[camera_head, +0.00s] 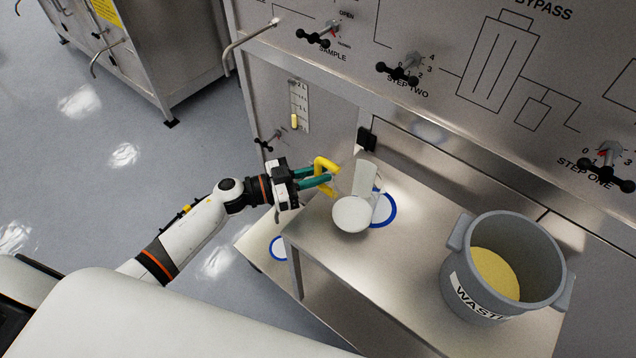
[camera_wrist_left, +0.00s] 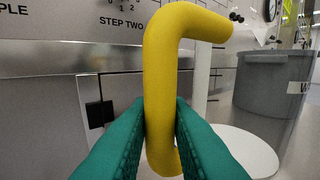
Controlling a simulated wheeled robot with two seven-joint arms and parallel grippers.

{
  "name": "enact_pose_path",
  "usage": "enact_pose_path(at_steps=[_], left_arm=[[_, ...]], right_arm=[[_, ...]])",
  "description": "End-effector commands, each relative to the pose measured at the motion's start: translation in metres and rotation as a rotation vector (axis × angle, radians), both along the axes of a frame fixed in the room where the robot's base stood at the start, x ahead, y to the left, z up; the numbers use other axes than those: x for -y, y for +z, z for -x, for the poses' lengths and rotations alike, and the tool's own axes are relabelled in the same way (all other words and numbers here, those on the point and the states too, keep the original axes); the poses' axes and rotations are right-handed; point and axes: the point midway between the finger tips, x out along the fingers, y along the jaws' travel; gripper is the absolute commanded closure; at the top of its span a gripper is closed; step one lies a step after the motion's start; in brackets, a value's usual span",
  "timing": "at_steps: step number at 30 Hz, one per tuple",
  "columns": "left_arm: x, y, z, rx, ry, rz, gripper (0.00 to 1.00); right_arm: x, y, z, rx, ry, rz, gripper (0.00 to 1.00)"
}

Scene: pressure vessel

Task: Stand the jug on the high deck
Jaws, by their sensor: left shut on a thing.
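The jug (camera_head: 352,214) is clear with a white round base, a pale upright strip and a yellow handle (camera_head: 325,167). My left gripper (camera_head: 328,180) is shut on the handle, and its green fingers press on both sides of it in the left wrist view (camera_wrist_left: 160,130). The jug is over the left part of the high steel deck (camera_head: 395,265), overlapping a blue ring mark (camera_head: 388,210). I cannot tell whether its base touches the deck. My right gripper is not in view.
A grey bin marked WASTE (camera_head: 505,265), with yellow contents, stands on the deck to the right. A lower deck (camera_head: 258,240) with another blue ring is at the left. The steel panel (camera_head: 450,110) with black-handled valves rises behind. The deck between jug and bin is clear.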

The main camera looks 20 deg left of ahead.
Motion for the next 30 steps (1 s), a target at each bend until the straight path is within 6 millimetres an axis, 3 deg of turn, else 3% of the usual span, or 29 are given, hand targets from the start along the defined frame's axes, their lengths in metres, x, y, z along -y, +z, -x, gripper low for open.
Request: enact_pose_path(at_steps=[6,16,17,21,30], left_arm=[[0.000,-0.028,0.000,-0.001,0.001,0.003,1.00],[0.000,-0.031,0.000,0.000,0.001,0.001,1.00],[0.000,-0.031,0.000,0.000,0.001,0.000,0.81],[0.000,-0.031,0.000,0.000,0.001,0.000,0.61],[0.000,-0.028,0.000,0.000,0.001,0.000,0.61]], right_arm=[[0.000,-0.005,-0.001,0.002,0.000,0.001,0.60],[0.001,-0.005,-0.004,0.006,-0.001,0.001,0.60],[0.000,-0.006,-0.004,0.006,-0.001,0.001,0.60],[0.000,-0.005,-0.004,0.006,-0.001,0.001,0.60],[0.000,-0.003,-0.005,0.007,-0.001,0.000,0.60]])
